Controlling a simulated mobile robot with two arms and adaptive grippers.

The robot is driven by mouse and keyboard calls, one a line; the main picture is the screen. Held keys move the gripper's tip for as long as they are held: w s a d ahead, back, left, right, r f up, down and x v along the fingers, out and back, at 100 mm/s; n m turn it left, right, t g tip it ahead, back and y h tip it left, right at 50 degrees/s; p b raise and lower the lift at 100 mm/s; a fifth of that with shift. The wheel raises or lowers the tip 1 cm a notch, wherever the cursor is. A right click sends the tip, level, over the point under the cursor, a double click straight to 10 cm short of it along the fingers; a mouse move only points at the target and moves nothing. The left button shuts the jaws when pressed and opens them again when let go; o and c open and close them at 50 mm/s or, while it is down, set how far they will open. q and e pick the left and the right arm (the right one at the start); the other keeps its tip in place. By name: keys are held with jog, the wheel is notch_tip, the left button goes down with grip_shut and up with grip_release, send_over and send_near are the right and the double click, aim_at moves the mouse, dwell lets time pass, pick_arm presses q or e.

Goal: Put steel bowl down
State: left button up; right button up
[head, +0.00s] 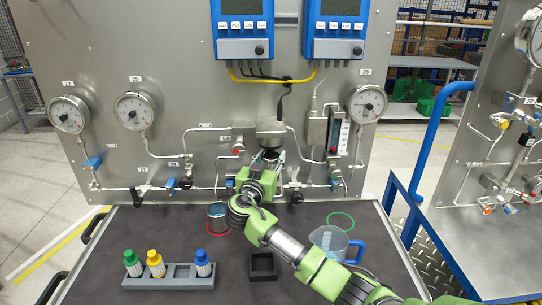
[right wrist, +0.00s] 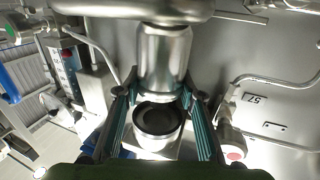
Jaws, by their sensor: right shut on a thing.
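My right gripper (head: 268,158) reaches up to the panel below the grey filter block (head: 270,131). In the right wrist view my right gripper (right wrist: 158,108) is shut on the steel bowl (right wrist: 158,146), a short round part with a dark round face, with one finger on each side. In the head view the bowl is mostly hidden by the gripper. I cannot tell whether it touches the block. My left gripper is out of view.
A green ring (head: 341,219) lies on the dark bench (head: 200,255). A clear jug (head: 329,238) with a blue handle stands at right. A black square holder (head: 263,265) and a grey rack (head: 170,279) of bottles are in front. Pipes and valves surround the gripper.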

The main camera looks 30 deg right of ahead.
jog(key=shift+a, duration=0.1)
jog(key=shift+f, duration=0.1)
jog(key=o, duration=1.3)
